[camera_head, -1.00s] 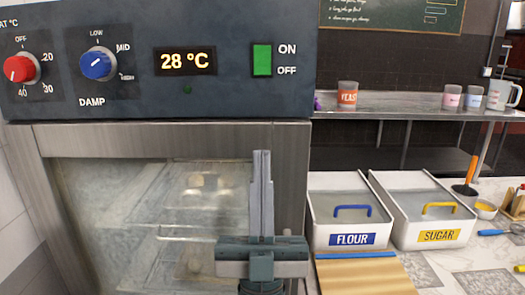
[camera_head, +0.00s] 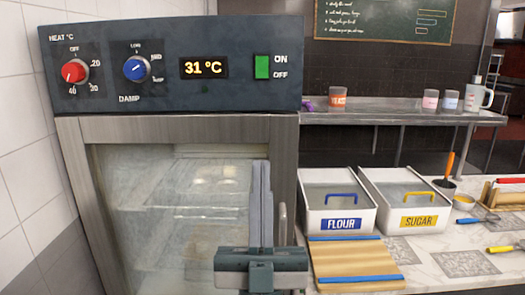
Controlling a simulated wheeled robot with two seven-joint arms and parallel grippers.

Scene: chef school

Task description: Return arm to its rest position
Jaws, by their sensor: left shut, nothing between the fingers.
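My left gripper (camera_head: 262,168) is in the lower middle of the head view, pointing up, with its fingers together and nothing between them. It is in front of the right part of the proofing cabinet's glass door (camera_head: 165,215). I cannot tell whether it touches the door. The door looks closed, and a handle (camera_head: 283,225) shows just right of the fingers. The cabinet's control panel (camera_head: 175,65) has a red knob, a blue knob, a lit green switch and a display reading 31 °C. My right gripper is not in view.
A flour bin (camera_head: 340,222) and a sugar bin (camera_head: 418,222) stand on the counter at the right. A wooden board (camera_head: 355,262) lies in front of them. A metal shelf (camera_head: 400,118) behind carries cups and a jug. A tiled wall (camera_head: 25,150) is at the left.

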